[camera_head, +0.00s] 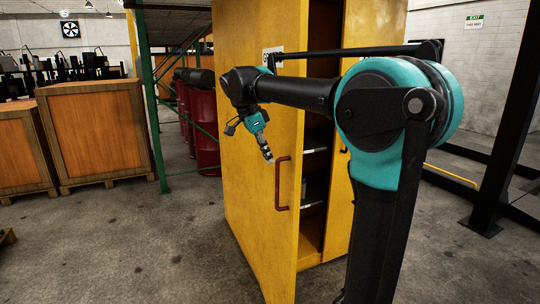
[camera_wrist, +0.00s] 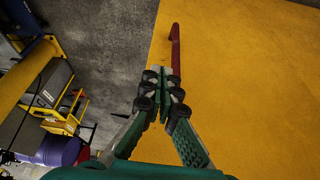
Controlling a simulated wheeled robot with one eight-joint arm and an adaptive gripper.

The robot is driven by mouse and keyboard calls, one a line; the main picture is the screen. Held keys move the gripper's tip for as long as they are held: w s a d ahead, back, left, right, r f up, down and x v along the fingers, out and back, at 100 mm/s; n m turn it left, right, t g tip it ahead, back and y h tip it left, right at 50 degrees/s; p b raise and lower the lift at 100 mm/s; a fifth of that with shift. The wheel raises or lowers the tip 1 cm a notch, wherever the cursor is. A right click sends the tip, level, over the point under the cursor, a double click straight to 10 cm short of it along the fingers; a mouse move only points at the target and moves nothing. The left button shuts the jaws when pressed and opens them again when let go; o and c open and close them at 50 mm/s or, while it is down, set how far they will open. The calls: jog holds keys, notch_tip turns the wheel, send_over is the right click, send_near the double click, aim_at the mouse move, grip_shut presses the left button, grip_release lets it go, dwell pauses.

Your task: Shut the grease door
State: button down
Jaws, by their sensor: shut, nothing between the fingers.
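The yellow grease door (camera_head: 245,120) stands open on a tall yellow cabinet, with dark shelved space showing past its edge. Its red handle (camera_head: 282,183) is on the face near the free edge. My gripper (camera_head: 268,158) is shut and empty, just above and left of the handle in the head view. In the wrist view the gripper (camera_wrist: 162,85) points along the yellow door face (camera_wrist: 250,80), and the red handle (camera_wrist: 175,48) lies just beyond the fingertips. A gap seems to separate them, but I cannot tell whether they touch.
Inside the cabinet is a shelf (camera_head: 314,150). Red drums (camera_head: 203,125) stand behind the cabinet to the left, beside a green rack post (camera_head: 150,110). Wooden crates (camera_head: 95,132) stand at the far left. The concrete floor (camera_head: 130,240) left of the door is clear.

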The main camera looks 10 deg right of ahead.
aim_at(292, 183)
jog(key=shift+w+d+f, duration=0.25)
jog(key=shift+d+f, duration=0.8)
jog(key=shift+w+d+f, duration=0.2)
jog(key=shift+d+f, duration=0.8)
jog(key=shift+d, duration=0.1)
jog(key=shift+w+d+f, duration=0.25)
jog(key=shift+d+f, duration=0.8)
jog(key=shift+d, duration=0.15)
